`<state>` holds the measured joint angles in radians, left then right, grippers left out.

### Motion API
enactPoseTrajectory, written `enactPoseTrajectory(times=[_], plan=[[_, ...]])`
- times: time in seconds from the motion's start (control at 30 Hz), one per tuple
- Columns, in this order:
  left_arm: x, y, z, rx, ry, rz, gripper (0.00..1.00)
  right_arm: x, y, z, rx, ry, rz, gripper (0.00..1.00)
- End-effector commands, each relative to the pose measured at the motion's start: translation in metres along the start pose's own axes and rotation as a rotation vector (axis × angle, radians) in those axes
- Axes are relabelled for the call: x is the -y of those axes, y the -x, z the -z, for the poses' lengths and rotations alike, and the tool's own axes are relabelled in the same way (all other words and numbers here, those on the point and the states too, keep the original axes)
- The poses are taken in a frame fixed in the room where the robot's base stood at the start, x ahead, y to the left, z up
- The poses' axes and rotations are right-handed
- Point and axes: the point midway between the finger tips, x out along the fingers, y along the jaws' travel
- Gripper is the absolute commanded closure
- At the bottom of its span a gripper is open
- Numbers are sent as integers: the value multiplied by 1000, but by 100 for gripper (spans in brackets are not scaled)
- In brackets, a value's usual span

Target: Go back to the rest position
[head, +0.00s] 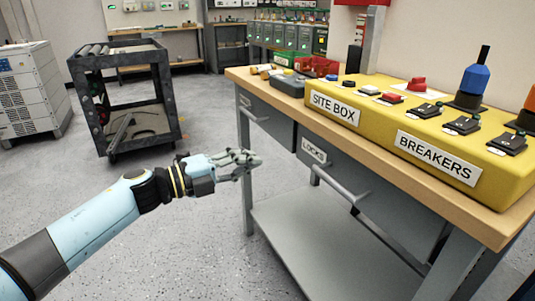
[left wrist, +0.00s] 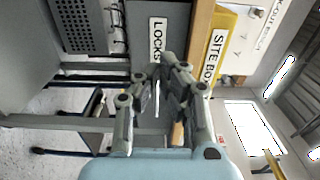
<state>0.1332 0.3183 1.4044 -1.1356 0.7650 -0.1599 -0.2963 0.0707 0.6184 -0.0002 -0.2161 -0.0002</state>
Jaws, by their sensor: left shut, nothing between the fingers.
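My left gripper (head: 256,160) reaches in from the left in the head view. It is shut and empty, in the air in front of the workbench (head: 268,84). It sits below the bench top's edge, left of the drawer labelled LOCKS (head: 313,150). In the left wrist view the left gripper (left wrist: 154,72) points toward the bench, with the LOCKS label (left wrist: 157,40) and the SITE BOX label (left wrist: 214,55) beyond the fingers. No gap shows between the fingertips in the head view. My right gripper is in neither view.
A yellow box (head: 385,130) with several breakers stands on the bench. Drawer handles (head: 335,183) stick out at the front, above a lower shelf (head: 300,235). A dark cart (head: 125,95) and a white cabinet (head: 30,90) stand at the back left. Grey floor between is clear.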

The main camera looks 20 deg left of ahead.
Motion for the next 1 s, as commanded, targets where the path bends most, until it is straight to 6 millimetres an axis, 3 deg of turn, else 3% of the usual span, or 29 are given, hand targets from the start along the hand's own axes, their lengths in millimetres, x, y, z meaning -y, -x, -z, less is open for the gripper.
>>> enactPoseTrajectory(times=[0.23,0.37,0.47,0.57,0.7,0.77,0.9,1.0], plan=[[-3,10,2,0,6,-5,100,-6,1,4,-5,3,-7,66],[-34,24,24,7,79,-43,100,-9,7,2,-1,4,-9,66],[-93,52,44,97,272,-91,100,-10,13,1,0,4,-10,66],[-163,95,58,283,522,-153,100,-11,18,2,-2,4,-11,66],[-254,167,85,565,821,-255,100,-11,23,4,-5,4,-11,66],[-288,201,102,686,933,-304,100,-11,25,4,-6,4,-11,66],[-355,284,154,967,1165,-427,100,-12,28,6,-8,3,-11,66],[-391,342,199,1168,1309,-518,100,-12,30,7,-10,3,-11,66]])
